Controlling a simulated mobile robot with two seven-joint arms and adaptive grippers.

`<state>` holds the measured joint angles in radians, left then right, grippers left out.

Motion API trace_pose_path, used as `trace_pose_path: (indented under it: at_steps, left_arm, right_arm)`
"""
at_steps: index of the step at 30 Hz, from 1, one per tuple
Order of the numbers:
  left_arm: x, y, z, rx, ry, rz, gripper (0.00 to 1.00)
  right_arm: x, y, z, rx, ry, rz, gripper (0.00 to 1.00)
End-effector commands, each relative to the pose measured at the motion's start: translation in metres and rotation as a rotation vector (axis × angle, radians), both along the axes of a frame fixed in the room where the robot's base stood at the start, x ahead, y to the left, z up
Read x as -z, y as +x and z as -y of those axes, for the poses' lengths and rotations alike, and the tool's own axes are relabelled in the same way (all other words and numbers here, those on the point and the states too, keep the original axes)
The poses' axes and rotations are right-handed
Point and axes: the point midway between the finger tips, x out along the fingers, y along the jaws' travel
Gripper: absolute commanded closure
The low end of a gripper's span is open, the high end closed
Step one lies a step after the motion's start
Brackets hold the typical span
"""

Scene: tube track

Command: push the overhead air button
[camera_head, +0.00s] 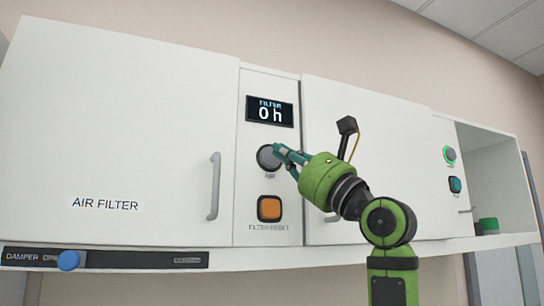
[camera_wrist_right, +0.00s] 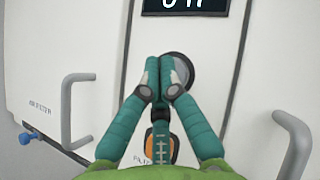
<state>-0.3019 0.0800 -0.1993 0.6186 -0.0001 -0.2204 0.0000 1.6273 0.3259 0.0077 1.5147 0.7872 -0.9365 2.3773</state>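The air button (camera_head: 268,157) is a round grey button with a dark rim on the overhead panel, labelled AIR, below a display. My right gripper (camera_head: 279,150) is at the button's right side in the head view, with its fingertips over it. In the right wrist view the round button (camera_wrist_right: 183,70) is partly hidden behind the teal fingers. The right gripper's fingertips (camera_wrist_right: 160,66) are together, with nothing between them. The fingertips look at or very near the button face; I cannot tell whether they touch it. My left gripper is not in view.
An orange filter reset button (camera_head: 269,208) sits below the air button. Cabinet handles (camera_head: 214,186) stick out on both sides. A damper slider with a blue knob (camera_head: 68,260) runs along the lower left edge. Two more buttons (camera_head: 450,155) are at the right.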

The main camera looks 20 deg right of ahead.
Motion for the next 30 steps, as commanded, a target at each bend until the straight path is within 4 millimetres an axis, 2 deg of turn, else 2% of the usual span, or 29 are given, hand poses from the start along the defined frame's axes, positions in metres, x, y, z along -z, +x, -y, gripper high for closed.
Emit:
trace_pose_path:
  at_steps: [30]
  left_arm:
    - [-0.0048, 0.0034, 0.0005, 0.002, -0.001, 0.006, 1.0]
  right_arm:
    - [-0.0001, 0.0095, 0.0006, 0.0, 0.0, 0.0, 1.0]
